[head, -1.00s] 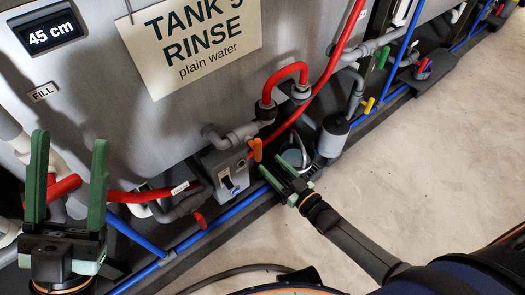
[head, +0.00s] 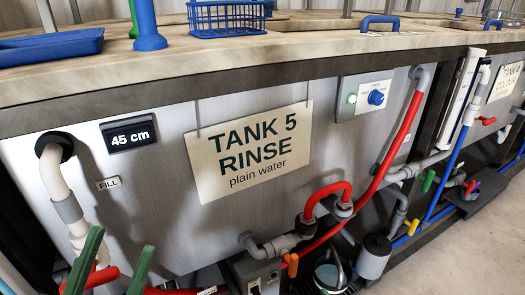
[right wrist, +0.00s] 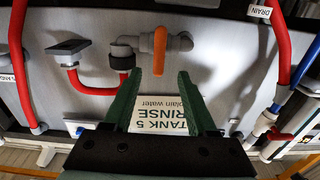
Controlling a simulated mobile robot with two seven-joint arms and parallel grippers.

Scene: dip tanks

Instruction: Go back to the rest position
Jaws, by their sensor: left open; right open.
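My left gripper (head: 113,255) shows at the lower left of the head view, its two green fingers spread apart with nothing between them. Its fingers stand in front of the tank's grey front panel, below the white fill pipe. My right gripper (right wrist: 160,80) shows only in the right wrist view. Its green fingers are wide apart and empty. Beyond them are an orange valve handle (right wrist: 160,50) and the upside-down Tank 5 Rinse sign (right wrist: 165,108). The gripper's distance from the pipes is hard to tell.
The Tank 5 sign (head: 250,150) hangs on the tank front. Red pipe (head: 390,150), an orange handle (head: 291,265) and a grey canister (head: 374,257) stick out below it. A blue basket (head: 227,18) stands on the countertop. Open floor (head: 465,250) lies at lower right.

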